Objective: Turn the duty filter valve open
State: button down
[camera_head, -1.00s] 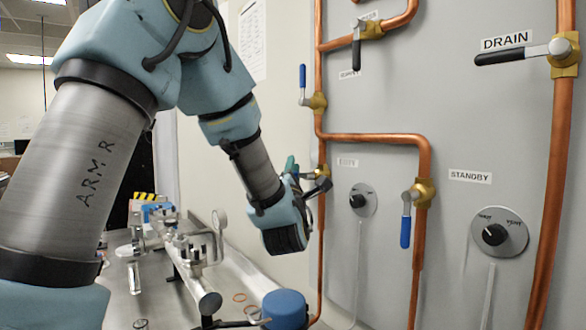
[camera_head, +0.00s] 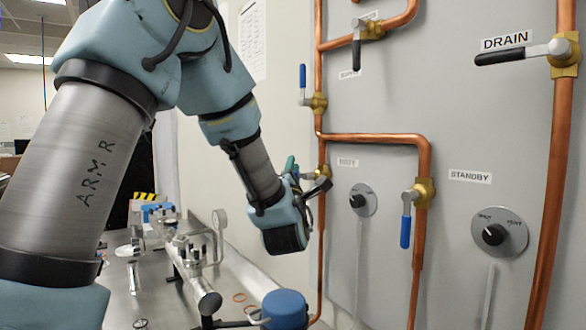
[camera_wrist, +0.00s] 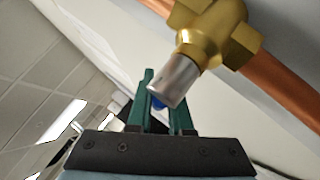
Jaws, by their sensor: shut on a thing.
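The duty filter valve (camera_head: 323,171) is a brass valve on the left vertical copper pipe, beside a small label that seems to read DUTY. In the wrist view its brass body (camera_wrist: 208,32) and silver lever hub (camera_wrist: 175,78) are close above my gripper. My gripper (camera_wrist: 162,106) has green fingers on either side of the valve's blue handle (camera_wrist: 158,103), of which only a small part shows. It is shut on that handle. In the head view my gripper (camera_head: 296,170) is at the valve, and my wrist hides most of the handle.
Other levers are close by: a blue-handled valve (camera_head: 318,101) above, a STANDBY valve (camera_head: 424,193) to the right, and a DRAIN valve (camera_head: 561,50). Dials (camera_head: 363,200) sit on the grey panel. A bench (camera_head: 120,285) with metal fittings and a blue-topped part (camera_head: 285,308) lies below.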

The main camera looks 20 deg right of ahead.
jog(key=shift+f, duration=0.1)
jog(key=s+f+n+g+y+p, duration=0.3)
jog(key=f+n+g, duration=0.5)
jog(key=g, duration=0.3)
jog(key=shift+s+d+n+y, duration=0.3)
jog(key=shift+s+d+y, duration=0.15)
jog(key=shift+s+y, duration=0.3)
dwell(0.6)
jog(key=c, duration=0.8)
grip_release()
jog(key=shift+c, duration=0.2)
jog(key=shift+w, duration=0.1)
